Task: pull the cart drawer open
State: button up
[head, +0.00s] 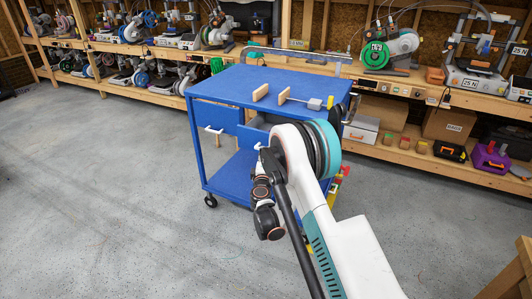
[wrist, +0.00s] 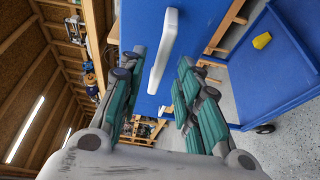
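The blue cart (head: 232,87) stands in front of the printer bench. Its left drawer front (head: 227,118) carries a white handle (head: 213,130) and looks flush. The right drawer front (head: 250,136) appears to stand out from the cart, with a grey gap showing above it. My arm hides much of it in the head view. In the wrist view a white bar handle (wrist: 163,50) on a blue front lies ahead of my gripper (wrist: 158,75), between the lines of its two fingers. The fingers are spread, with space visible on both sides of the handle.
A long wooden bench (head: 432,93) with several printers runs behind. Open grey floor (head: 110,190) lies left of the cart. A wooden edge (head: 510,280) shows at lower right.

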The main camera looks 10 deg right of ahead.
jog(key=v, duration=0.3)
jog(key=shift+s, duration=0.25)
jog(key=shift+r, duration=0.1)
jog(key=s+d+r+m+g+h, duration=0.1)
jog(key=s+d+r+m+g, duration=0.3)
jog(key=s+r, duration=0.55)
jog(key=s+d+r+m+g, duration=0.2)
jog(key=s+d+r+m, duration=0.45)
jog(key=r, duration=0.55)
jog(key=s+a+f+m+g+y, duration=0.1)
jog(key=s+a+m+g+y, duration=0.1)
jog(key=s, duration=1.4)
jog(key=s+a+f+m+g+y, duration=0.1)
jog(key=s+a+m+g+y, duration=0.1)
jog(key=s, duration=1.4)
jog(key=shift+s+a+m+g+y, duration=0.3)
jog(key=shift+a+m+y, duration=0.2)
jog(key=shift+a, duration=0.25)
